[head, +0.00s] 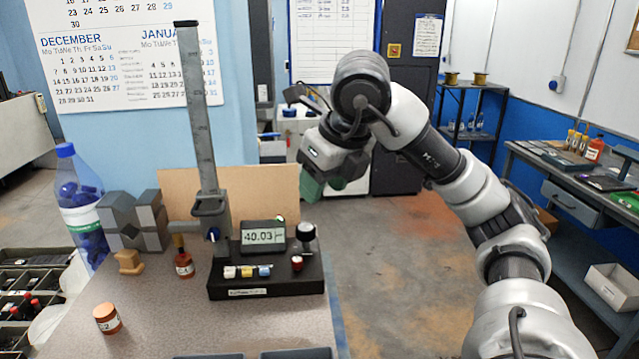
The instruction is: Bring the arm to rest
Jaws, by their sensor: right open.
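My right arm reaches up from the lower right and bends over at the top. Its gripper (324,184) hangs in the air beyond the right back part of the bench (165,320), with green fingertips pointing down. It is open, and I see nothing held in it. My left gripper is not in view. On the bench stands a black instrument (265,281) with a lit display (263,236), coloured buttons and a tall grey post (197,110). The gripper appears above and to the right of the display, apart from it.
A small bottle (184,265) stands left of the instrument, and an orange-capped jar (107,319) stands near the front left. Grey blocks (135,225) and a blue-capped bottle (80,205) are at the back left. A side bench (570,180) stands right. Open floor (400,260) lies between.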

